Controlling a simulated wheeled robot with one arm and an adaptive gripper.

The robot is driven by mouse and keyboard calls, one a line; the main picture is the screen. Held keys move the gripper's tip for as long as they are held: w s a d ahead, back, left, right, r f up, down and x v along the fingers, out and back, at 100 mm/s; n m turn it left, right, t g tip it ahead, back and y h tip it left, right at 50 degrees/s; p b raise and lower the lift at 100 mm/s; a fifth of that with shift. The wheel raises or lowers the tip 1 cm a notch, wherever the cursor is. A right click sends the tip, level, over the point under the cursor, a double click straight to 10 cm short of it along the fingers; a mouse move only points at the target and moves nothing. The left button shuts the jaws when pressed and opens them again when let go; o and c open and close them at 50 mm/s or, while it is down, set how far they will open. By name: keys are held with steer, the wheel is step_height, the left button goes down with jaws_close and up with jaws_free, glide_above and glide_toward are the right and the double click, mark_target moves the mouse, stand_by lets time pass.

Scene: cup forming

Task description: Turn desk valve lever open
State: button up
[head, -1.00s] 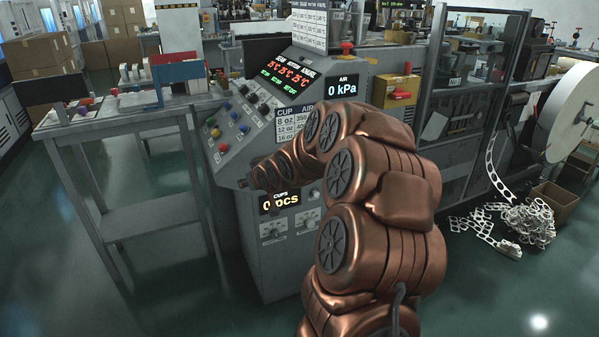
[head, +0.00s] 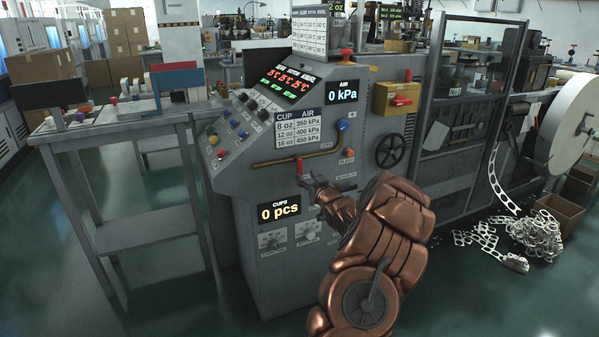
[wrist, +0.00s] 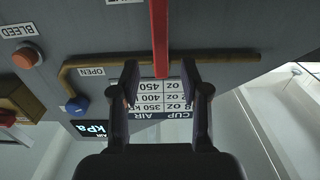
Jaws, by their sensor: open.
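The red valve lever (head: 300,168) sits on the brass pipe (head: 270,163) on the front of the grey control cabinet. In the wrist view the lever (wrist: 159,35) is a long red bar coming down from the top edge. Its end lies between my two dark fingers. My gripper (head: 311,181) is just below and right of the lever in the head view, small and partly hard to make out. In the wrist view my gripper (wrist: 161,72) is open, with a gap between each finger and the lever. I cannot tell how deep the lever sits between the fingers.
An OPEN label (wrist: 90,72) is beside the pipe. A blue knob (head: 342,125), an orange BLEED button (head: 347,153) and a black handwheel (head: 390,151) are to the right of the lever. The AIR display (head: 342,92) reads 0 kPa. Open floor lies in front.

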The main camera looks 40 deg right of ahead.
mark_target(300, 170)
steer(key=shift+x, duration=3.25)
jaws_close()
